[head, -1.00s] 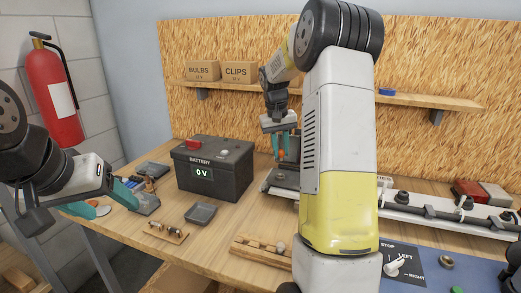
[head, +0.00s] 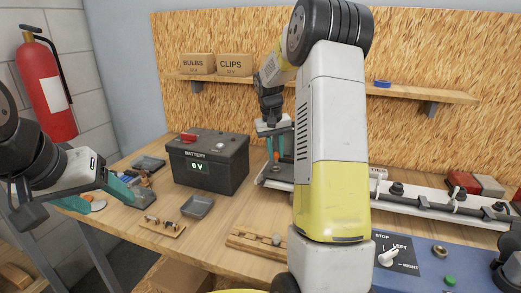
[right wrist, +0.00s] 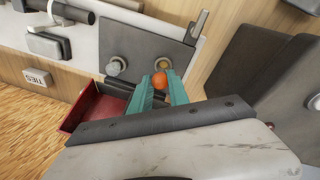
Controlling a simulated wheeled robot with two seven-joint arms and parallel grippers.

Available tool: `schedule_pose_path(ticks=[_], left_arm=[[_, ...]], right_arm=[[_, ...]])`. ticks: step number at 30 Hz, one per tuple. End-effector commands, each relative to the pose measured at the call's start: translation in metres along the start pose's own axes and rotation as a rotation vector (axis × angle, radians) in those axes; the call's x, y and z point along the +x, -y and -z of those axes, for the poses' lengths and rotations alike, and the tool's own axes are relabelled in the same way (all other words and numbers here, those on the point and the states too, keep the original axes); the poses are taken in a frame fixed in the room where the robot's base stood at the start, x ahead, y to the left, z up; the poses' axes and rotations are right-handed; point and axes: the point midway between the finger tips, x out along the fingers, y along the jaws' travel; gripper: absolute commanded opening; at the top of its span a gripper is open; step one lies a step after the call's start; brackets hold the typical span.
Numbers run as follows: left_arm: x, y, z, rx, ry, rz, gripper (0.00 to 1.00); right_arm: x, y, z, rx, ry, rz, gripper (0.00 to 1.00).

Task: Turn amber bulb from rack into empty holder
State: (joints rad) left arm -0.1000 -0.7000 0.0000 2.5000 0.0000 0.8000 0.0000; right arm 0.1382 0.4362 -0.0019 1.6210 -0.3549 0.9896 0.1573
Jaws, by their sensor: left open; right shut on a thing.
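The amber bulb (right wrist: 160,80) is between the teal fingers of my right gripper (right wrist: 162,88), which is shut on it. In the head view the bulb (head: 276,156) is a small orange spot between the fingers (head: 276,150). A dark plate in the right wrist view carries two round holders, one on the left (right wrist: 116,66) and one on the right (right wrist: 162,63). The bulb is close to the right one; I cannot tell whether they touch. A wooden rack (head: 245,240) with a small silvery piece lies in front. My left gripper (head: 130,190) is open at the bench's left.
The battery (head: 208,163) reads 0 V. A small grey tray (head: 198,207) and a wooden block with small parts (head: 163,228) lie in front. A red bin (right wrist: 90,112) is beside the plate. My right arm hides part of the bench. A blue switch panel (head: 425,262) is at right.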

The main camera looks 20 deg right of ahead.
Motion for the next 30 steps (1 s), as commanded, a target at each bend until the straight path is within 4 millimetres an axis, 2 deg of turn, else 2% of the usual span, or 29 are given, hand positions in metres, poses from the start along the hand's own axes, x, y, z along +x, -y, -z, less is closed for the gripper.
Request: schedule_pose_path(ticks=[30], left_arm=[[0.0,0.0,0.0,0.0,0.0,0.0,0.65]], right_arm=[[0.012,0.002,-0.001,0.0,-0.001,0.0,0.05]])
